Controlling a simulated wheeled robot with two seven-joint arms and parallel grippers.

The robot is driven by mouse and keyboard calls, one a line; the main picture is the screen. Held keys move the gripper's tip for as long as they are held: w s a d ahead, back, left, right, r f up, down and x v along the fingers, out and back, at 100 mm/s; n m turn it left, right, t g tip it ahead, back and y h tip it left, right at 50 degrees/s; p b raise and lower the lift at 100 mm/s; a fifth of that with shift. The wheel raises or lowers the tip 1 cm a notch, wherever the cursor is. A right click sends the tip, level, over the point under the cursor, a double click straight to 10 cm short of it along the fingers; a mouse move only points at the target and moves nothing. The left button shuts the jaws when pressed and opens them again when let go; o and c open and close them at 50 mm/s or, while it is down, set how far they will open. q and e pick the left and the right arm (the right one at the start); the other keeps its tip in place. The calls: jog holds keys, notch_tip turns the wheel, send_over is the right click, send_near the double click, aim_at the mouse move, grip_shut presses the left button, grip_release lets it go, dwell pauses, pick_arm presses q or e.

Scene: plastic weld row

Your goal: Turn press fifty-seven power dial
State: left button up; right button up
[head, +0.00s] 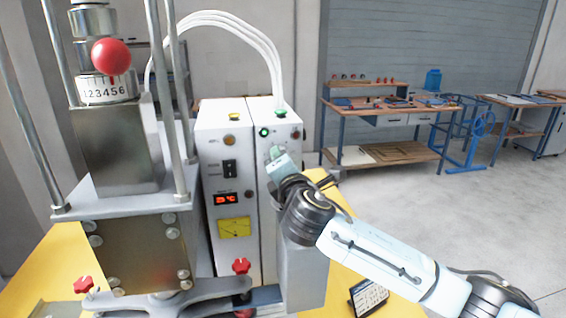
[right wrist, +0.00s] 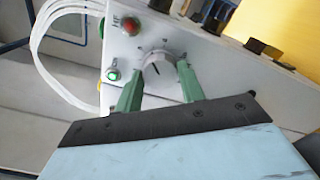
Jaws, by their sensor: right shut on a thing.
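The power dial (right wrist: 158,68) is a round white knob with a dark pointer line on the white front panel of the press's control box (head: 232,150). My right gripper (right wrist: 156,82) has its two green fingers on either side of the dial, shut on it. In the head view my right gripper (head: 276,153) reaches the upper right part of the box and hides most of the dial. A lit green lamp (head: 264,132) sits above the dial; it also shows in the right wrist view (right wrist: 113,74). My left gripper is not in view.
The press (head: 115,150) with metal columns and a red ball knob (head: 111,56) stands left of the box. White hoses (head: 235,22) arch above it. A small dark display device (head: 368,296) lies on the yellow table. Workbenches (head: 385,115) stand far behind.

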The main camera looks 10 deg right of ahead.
jog(key=shift+f+m, duration=0.1)
jog(key=shift+m, duration=0.5)
jog(key=o, duration=1)
jog(key=shift+c, duration=0.2)
jog(key=shift+s, duration=0.15)
jog(key=s, duration=1.3)
jog(key=shift+s, duration=0.1)
